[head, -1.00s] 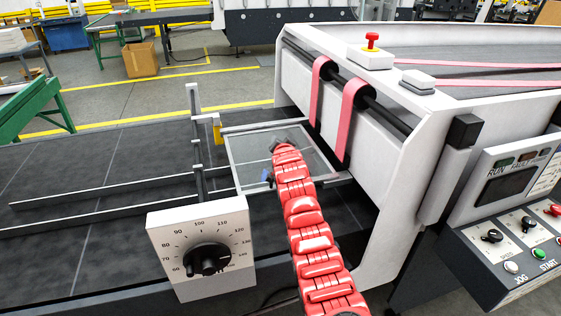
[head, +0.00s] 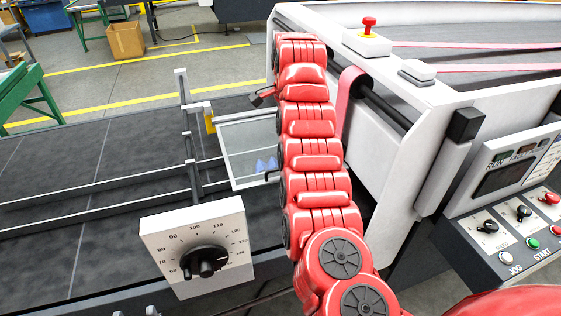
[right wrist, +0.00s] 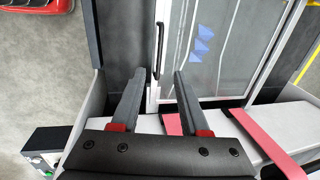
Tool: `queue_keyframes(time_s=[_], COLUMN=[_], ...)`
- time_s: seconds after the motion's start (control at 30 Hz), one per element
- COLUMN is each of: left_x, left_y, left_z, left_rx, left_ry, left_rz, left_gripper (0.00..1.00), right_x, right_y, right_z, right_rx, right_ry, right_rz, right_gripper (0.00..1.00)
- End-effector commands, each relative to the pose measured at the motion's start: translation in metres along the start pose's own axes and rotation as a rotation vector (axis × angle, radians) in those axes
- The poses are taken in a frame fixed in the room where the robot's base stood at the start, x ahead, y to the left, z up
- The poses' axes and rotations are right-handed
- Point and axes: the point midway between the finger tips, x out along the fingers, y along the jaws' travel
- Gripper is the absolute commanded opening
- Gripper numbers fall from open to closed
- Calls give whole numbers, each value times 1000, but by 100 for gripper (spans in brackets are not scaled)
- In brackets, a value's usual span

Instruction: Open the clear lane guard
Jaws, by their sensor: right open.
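The clear lane guard (head: 241,149) is a see-through panel in a pale frame, lying down over the lane beside the machine's white body. It fills the upper middle of the right wrist view (right wrist: 213,70). Its dark handle (right wrist: 160,50) runs along its left edge there. My right gripper (right wrist: 160,74) is open and empty. In that view its fingertips flank the line below the handle, apart from it; their height above the guard is hard to tell. In the head view my red arm hides part of the guard. My left gripper is in neither current view.
Blue triangular shapes (right wrist: 201,45) show through the guard. Pink belts (head: 349,100) run beside it on the white machine. A dial box (head: 196,250) stands at the front, a control panel (head: 515,230) at the right. The dark table (head: 100,210) at left is largely clear.

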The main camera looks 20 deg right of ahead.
Motion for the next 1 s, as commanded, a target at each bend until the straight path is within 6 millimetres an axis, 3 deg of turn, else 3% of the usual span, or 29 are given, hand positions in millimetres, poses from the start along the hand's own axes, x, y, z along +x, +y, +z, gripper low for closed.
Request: queue_keyframes(time_s=[0.5, 0.7, 1.0], left_x=[54, 63, 64], left_y=[-3, -3, -3], left_z=[-9, -11, -11], left_rx=[0, 0, 0], left_ry=[0, 0, 0], left_rz=[0, 0, 0], left_gripper=[50, 50, 50], right_x=[111, 130, 138], right_y=[1, 0, 0], right_z=[-1, 0, 0], right_rx=[2, 1, -1], right_ry=[-2, -1, 0], right_rz=[8, 2, 0], right_gripper=[45, 45, 45])
